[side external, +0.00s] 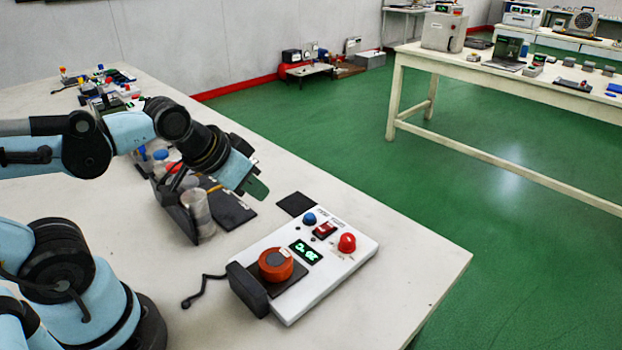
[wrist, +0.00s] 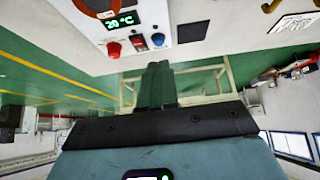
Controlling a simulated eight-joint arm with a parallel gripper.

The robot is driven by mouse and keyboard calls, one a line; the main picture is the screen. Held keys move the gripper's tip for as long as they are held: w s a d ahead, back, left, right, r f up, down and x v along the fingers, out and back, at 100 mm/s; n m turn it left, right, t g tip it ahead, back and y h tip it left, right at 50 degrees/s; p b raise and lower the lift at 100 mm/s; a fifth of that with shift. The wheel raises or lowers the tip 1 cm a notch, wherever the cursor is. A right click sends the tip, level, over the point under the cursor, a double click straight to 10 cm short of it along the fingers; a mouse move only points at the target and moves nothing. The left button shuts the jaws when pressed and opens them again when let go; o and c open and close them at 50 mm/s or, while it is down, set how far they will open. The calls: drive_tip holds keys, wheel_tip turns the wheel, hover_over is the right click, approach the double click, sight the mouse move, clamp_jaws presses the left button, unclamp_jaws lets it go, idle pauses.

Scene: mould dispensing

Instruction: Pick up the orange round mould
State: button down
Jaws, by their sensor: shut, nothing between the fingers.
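The orange round mould (side external: 276,264) sits on a dark plate on the white control box (side external: 330,268), near the box's left end. In the wrist view, only a curved orange edge of the mould (wrist: 84,10) shows at the top left, cut off by the frame. My gripper (side external: 257,189) is shut and empty, above the table to the upper left of the box and apart from the mould. Its green fingers (wrist: 157,84) are together in the wrist view. The control box (wrist: 165,35) shows there with its display and buttons.
A small black pad (side external: 297,204) lies behind the box. A rack (side external: 178,207) with a jar (side external: 198,213) and a black tray (side external: 232,212) stand below my wrist. A red button (side external: 347,242) rises from the box. The table's front right is clear.

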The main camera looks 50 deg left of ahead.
drive_tip(key=c, duration=1.8)
unclamp_jaws()
drive_tip(key=shift+s, duration=0.1)
drive_tip(key=o, duration=1.6)
drive_tip(key=g, duration=0.7)
hover_over(276, 266)
drive_tip(key=w, duration=0.1)
wheel_tip(276, 266, down, 5)
drive_tip(key=shift+a+r, duration=0.15)
drive_tip(key=shift+s+f, duration=0.15)
drive_tip(key=shift+f, duration=0.75)
drive_tip(key=shift+s+f, duration=0.2)
drive_tip(key=shift+f, duration=0.7)
drive_tip(key=shift+s+f, duration=0.15)
drive_tip(key=shift+f, duration=0.75)
